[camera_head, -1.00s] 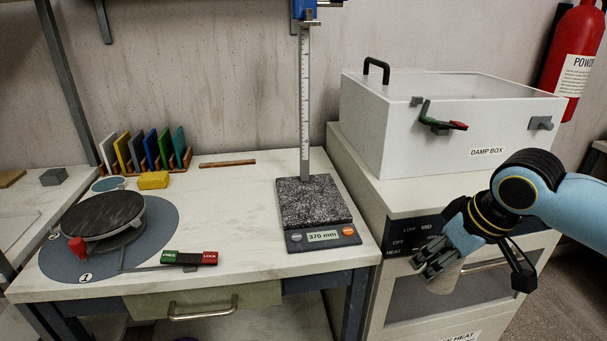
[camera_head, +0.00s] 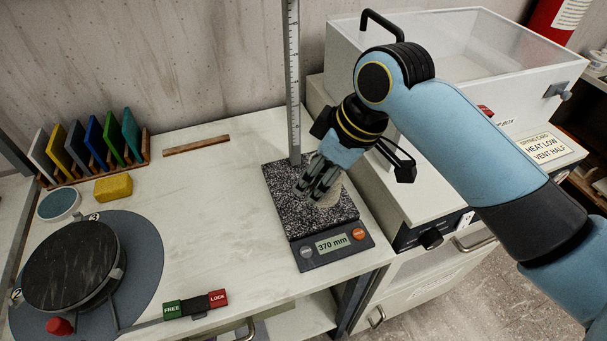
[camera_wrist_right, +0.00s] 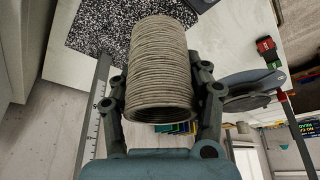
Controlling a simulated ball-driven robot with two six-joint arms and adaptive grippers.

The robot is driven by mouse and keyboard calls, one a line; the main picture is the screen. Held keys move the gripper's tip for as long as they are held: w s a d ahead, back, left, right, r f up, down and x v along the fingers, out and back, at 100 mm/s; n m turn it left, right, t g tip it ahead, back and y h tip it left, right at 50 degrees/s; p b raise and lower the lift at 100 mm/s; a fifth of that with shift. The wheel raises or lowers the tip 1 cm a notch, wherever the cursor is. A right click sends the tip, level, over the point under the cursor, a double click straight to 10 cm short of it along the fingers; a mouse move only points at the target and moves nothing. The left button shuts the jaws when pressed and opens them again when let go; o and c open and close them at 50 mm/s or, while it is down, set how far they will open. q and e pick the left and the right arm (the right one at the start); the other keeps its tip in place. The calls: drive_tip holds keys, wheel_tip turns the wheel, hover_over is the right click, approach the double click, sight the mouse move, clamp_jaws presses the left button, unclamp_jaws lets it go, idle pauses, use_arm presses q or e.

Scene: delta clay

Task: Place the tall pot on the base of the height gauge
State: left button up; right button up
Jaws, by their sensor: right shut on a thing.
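The tall pot is a beige-grey ridged cylinder. In the right wrist view the pot (camera_wrist_right: 160,60) lies between the fingers of my right gripper (camera_wrist_right: 162,92), which is shut on it. In the head view my right gripper (camera_head: 318,188) is over the height gauge's speckled granite base (camera_head: 286,196), and mostly hides the pot (camera_head: 330,195). I cannot tell whether the pot touches the base. The base also shows in the wrist view (camera_wrist_right: 92,28). The gauge's ruled column (camera_head: 293,90) rises at the base's back. My left gripper is out of view.
The gauge's panel (camera_head: 332,244) reads 370 mm. A turntable (camera_head: 72,262) and a FREE/LOCK lever (camera_head: 195,304) are at the left. A yellow block (camera_head: 113,187) and a rack of coloured plates stand behind. The damp box (camera_head: 470,45) is at the right; the table's middle is clear.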

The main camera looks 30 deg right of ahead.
drive_tip(key=w+f, duration=0.1)
drive_tip(key=w, duration=0.1)
drive_tip(key=w+d+f, duration=0.1)
drive_tip(key=w, duration=0.1)
drive_tip(key=shift+f, duration=0.2)
drive_tip(key=shift+w+d+f, duration=0.25)
drive_tip(key=shift+w+f, duration=0.25)
drive_tip(key=shift+w, duration=0.3)
drive_tip(key=shift+f, duration=0.35)
wheel_tip(320, 180, down, 3)
drive_tip(key=shift+r+p, duration=0.2)
drive_tip(key=shift+p, duration=0.1)
drive_tip(key=shift+f, duration=0.35)
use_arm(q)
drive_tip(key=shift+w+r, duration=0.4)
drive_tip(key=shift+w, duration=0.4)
use_arm(e)
drive_tip(key=shift+f, duration=0.15)
drive_tip(key=o, duration=1.2)
